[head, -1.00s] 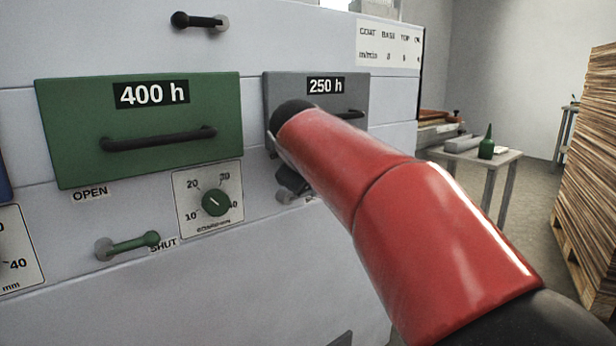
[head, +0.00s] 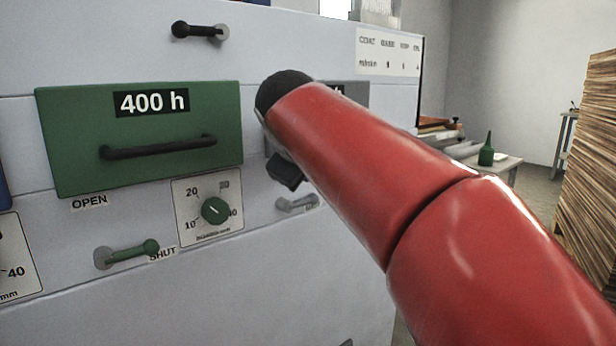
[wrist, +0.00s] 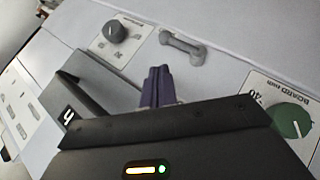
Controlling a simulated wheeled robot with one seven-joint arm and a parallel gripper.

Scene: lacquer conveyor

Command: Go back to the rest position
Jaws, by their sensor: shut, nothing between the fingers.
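My gripper (wrist: 158,86) shows in the wrist view with its two purple fingers pressed together, shut and empty. It is in front of the pale machine panel, below a grey lever (wrist: 183,48) and a grey knob (wrist: 115,32) in the picture. I cannot tell its exact distance from the panel. In the head view my red arm crosses the right half, and the fingers are hidden behind it; only a dark part of my wrist end shows beneath the arm.
The green 400 h drawer (head: 70,155) has a black handle and sits left of my arm. My arm mostly covers a grey drawer (head: 352,92). A green lever (head: 128,252) and green knob (head: 215,209) lie below. A table with a green bottle (head: 486,152) and stacked boards (head: 590,165) stand right.

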